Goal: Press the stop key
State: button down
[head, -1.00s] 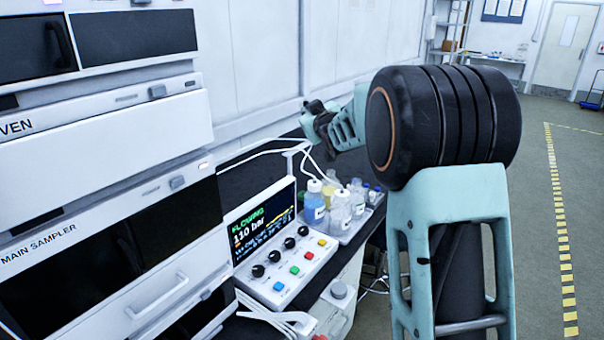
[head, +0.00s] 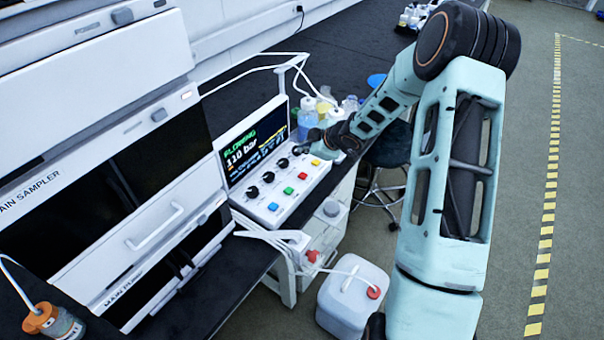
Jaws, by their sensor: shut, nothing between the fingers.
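The control box (head: 296,198) has a sloped white panel with black knobs and a row of coloured keys: blue (head: 273,207), green (head: 288,191), red (head: 302,176) and yellow (head: 315,162). Key labels are too small to read; the red one looks like the stop key. The screen (head: 250,144) behind reads "FLOWING" and 110 bar. My gripper (head: 312,146) is shut and empty at the panel's far right end, near the yellow key and beyond the red key. I cannot tell whether it touches the panel. The red key is in plain view.
Bottles (head: 307,119) stand behind my gripper. A white cable runs over the screen. The stacked instruments (head: 90,190) fill the left. A white jerrycan (head: 350,295) and a stool (head: 388,150) stand on the floor beside the bench. An orange-capped bottle (head: 52,322) is at lower left.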

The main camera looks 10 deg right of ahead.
aim_at(304, 176)
jog(key=shift+f, duration=0.1)
notch_tip(304, 176, down, 9)
jog(key=b, duration=0.8)
jog(key=shift+r, duration=0.2)
jog(key=shift+f+b, duration=0.15)
jog(key=shift+b, duration=0.2)
dwell(0.7)
jog(key=shift+f, duration=0.25)
jog(key=shift+f+b, duration=0.55)
dwell(0.6)
jog(key=shift+r, duration=0.15)
dwell(0.3)
jog(key=shift+r+p, duration=0.8)
jog(key=shift+p, duration=0.2)
